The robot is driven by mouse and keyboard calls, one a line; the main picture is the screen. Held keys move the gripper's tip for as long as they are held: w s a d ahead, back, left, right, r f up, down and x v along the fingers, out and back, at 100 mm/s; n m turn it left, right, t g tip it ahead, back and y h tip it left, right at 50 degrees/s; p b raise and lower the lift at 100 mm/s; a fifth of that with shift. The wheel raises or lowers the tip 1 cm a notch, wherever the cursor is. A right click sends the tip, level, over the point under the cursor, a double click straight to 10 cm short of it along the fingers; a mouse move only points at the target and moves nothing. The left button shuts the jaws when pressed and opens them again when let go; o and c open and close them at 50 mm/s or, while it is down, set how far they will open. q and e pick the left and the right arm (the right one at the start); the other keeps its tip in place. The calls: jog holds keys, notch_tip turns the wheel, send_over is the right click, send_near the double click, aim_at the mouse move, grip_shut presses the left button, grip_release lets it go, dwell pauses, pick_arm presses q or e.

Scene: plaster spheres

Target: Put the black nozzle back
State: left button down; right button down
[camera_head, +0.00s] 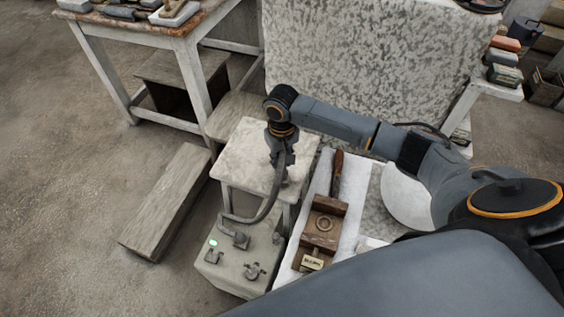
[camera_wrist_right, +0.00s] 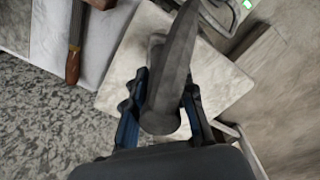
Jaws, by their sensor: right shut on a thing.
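My right gripper (camera_head: 281,165) hangs over a small pale stool (camera_head: 243,150) and is shut on the black nozzle. The dark grey nozzle (camera_wrist_right: 170,85) lies between the blue-sided fingers of my right gripper (camera_wrist_right: 162,115) in the right wrist view. In the head view the nozzle is mostly hidden by the gripper. A dark hose (camera_head: 267,205) runs from the gripper down to a pale box-shaped unit (camera_head: 240,272) with a lit green display and metal fittings. The unit stands in front of the stool. My left gripper is not in view.
A white cloth (camera_head: 348,225) right of the stool holds a wooden box (camera_head: 325,222) and a wood-handled tool (camera_head: 337,172). A long wooden block (camera_head: 168,200) lies on the floor at left. A workbench (camera_head: 150,25) stands behind. The floor at far left is clear.

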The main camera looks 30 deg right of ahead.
jog(key=shift+f, duration=0.65)
jog(key=shift+f, duration=0.1)
jog(key=c, duration=1.1)
grip_release()
notch_tip(320, 180, up, 12)
jog(key=shift+r, duration=0.15)
